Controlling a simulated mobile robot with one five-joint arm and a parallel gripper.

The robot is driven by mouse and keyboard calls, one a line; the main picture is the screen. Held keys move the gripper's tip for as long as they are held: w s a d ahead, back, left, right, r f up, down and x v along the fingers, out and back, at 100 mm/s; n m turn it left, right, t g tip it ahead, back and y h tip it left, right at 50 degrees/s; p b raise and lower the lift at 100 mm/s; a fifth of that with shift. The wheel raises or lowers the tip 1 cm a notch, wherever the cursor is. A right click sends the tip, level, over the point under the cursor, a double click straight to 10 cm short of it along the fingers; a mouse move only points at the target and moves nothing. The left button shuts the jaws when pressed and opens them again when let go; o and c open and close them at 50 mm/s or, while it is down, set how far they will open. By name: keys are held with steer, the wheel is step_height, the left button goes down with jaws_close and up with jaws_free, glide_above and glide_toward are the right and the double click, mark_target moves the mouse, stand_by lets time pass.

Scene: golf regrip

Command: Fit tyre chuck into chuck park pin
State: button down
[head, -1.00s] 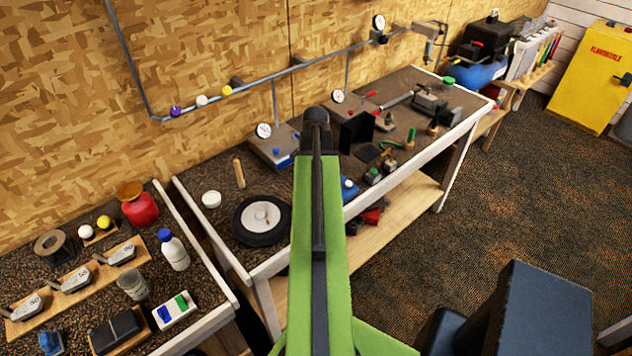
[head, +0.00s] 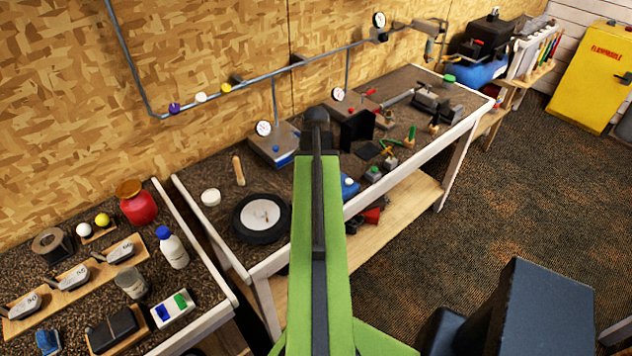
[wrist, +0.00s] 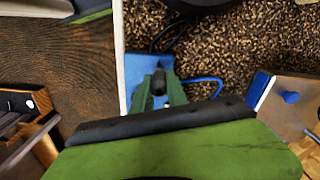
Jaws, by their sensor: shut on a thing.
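My gripper (wrist: 159,92) shows in the wrist view with its green fingers shut on a small dark piece (wrist: 159,82), which looks like the tyre chuck. The held piece is over or in front of a blue box (wrist: 135,68) near the bench's front edge; I cannot tell if it touches the box. A blue hose (wrist: 207,80) curves out to the right of the fingers. I cannot make out the chuck park pin for certain. In the head view my arm hides the gripper, and the blue box (head: 348,187) shows beside the arm.
A gauge plate with a blue knob (wrist: 290,97) stands right of the gripper. The bench's white front edge (wrist: 118,60) is close on the left.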

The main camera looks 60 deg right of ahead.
steer(key=shift+f+b, duration=0.65)
steer(key=shift+f, duration=0.1)
steer(key=c, duration=1.2)
jaws_free()
steer(key=shift+c, duration=0.2)
steer(key=shift+r, duration=0.1)
step_height(320, 180, up, 17)
steer(key=p, duration=1.7)
steer(key=shift+r, duration=0.15)
